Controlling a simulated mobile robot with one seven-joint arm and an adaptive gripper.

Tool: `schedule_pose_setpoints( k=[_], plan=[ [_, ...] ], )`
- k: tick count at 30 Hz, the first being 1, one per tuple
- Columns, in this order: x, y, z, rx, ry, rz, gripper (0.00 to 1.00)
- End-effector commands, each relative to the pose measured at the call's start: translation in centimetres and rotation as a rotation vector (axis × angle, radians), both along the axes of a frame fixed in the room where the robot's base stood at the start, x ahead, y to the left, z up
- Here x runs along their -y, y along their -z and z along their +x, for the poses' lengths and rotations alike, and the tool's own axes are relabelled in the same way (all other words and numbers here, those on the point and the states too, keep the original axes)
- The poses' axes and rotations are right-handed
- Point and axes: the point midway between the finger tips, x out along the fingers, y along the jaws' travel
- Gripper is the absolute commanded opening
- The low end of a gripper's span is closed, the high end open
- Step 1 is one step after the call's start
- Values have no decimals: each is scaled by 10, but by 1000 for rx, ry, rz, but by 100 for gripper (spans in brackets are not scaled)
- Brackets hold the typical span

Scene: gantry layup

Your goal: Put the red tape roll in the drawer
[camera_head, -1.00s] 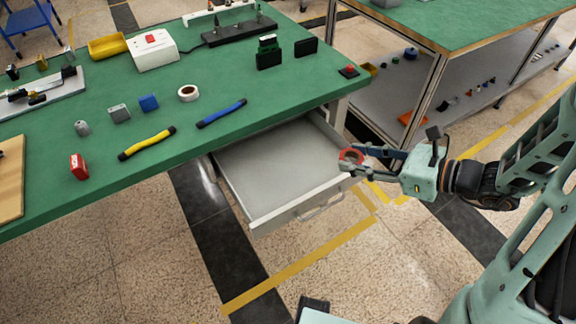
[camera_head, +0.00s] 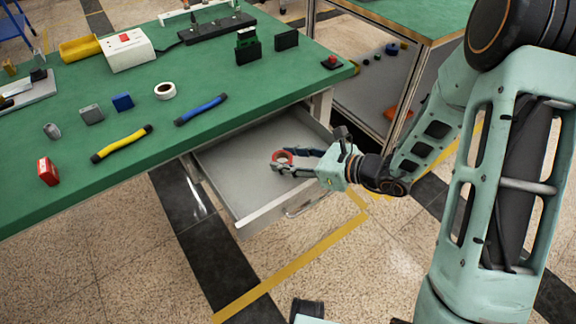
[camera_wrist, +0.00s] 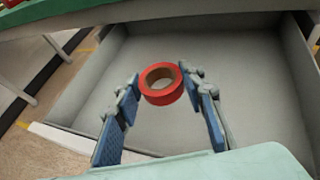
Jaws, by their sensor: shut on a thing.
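The red tape roll (camera_head: 283,157) is held between the fingertips of my gripper (camera_head: 282,162). In the wrist view the red tape roll (camera_wrist: 161,84) sits between the two blue-padded fingers of my gripper (camera_wrist: 162,88), its hole facing up. The drawer (camera_head: 262,219) is pulled out below the green table and looks empty. It fills most of the wrist view too, with its grey floor (camera_wrist: 225,60) behind the roll. The roll is over the drawer's inside; its height above the floor is hard to tell.
The green table (camera_head: 215,140) overhangs the drawer's back. On it lie a white tape roll (camera_head: 165,91), a blue tube (camera_head: 201,109), a yellow tube (camera_head: 122,144) and a red box (camera_head: 48,171). A second workbench (camera_head: 430,18) stands at the right. Floor in front is clear.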

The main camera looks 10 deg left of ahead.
Motion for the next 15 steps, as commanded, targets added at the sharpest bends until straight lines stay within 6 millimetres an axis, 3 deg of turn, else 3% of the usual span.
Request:
schedule_pose_setpoints(
  k=[1,3,15],
  plan=[
    [1,13,0,-4,2,-1,17],
    [1,21,0,-3,1,-1,17],
    [1,26,0,0,2,-1,17]
  ],
)
